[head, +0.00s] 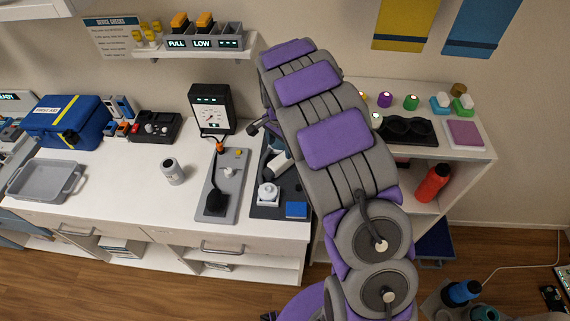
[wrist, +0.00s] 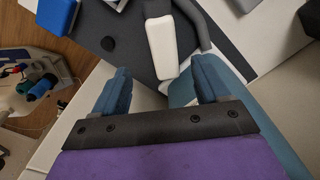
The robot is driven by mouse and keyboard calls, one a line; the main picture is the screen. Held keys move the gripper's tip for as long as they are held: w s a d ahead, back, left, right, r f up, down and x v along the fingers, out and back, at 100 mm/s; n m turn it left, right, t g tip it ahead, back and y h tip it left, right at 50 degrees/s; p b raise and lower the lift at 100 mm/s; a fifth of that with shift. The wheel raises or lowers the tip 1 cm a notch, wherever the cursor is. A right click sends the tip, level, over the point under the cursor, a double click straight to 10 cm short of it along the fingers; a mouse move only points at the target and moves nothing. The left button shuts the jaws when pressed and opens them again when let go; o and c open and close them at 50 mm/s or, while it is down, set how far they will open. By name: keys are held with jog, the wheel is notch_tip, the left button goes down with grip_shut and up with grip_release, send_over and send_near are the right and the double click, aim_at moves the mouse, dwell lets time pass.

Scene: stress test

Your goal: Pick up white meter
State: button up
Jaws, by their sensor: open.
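A white, elongated block-like device with a dark end, which looks like the white meter (wrist: 162,45), lies on a dark mat (wrist: 130,62). It also shows in the head view (head: 279,165), partly hidden by my arm. In the wrist view my gripper (wrist: 163,80) is open and empty. Its two blue fingers are spread to either side of the meter's line, with the meter just beyond the fingertips. I see no contact. In the head view my arm hides most of the gripper.
On the same mat are a white box with a round top (head: 268,194) and a blue block (head: 296,210). A shelf (head: 480,162) stands right of my arm.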

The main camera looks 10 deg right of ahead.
aim_at(280, 159)
jog(key=a+f, duration=0.2)
jog(key=f, duration=0.1)
jog(key=a+f, duration=0.1)
jog(key=shift+f+b, duration=0.35)
jog(key=d, duration=0.1)
jog(key=d+f, duration=0.1)
jog(key=d, duration=0.2)
jog(key=shift+f, duration=0.25)
jog(key=f, duration=0.1)
jog(key=b, duration=0.1)
jog(key=f, duration=0.1)
jog(key=shift+w+d+f, duration=0.3)
jog(key=shift+d, duration=0.05)
jog(key=a, duration=0.1)
jog(key=a+f, duration=0.1)
jog(key=a, duration=0.1)
jog(key=shift+a+f, duration=0.1)
jog(key=shift+a, duration=0.2)
jog(key=shift+d, duration=0.25)
jog(key=shift+c, duration=1.3)
jog(key=shift+d, duration=0.95)
jog(key=c, duration=0.4)
jog(key=shift+c, duration=0.9)
jog(key=shift+a, duration=0.6)
jog(key=c, duration=0.4)
jog(key=shift+d, duration=0.2)
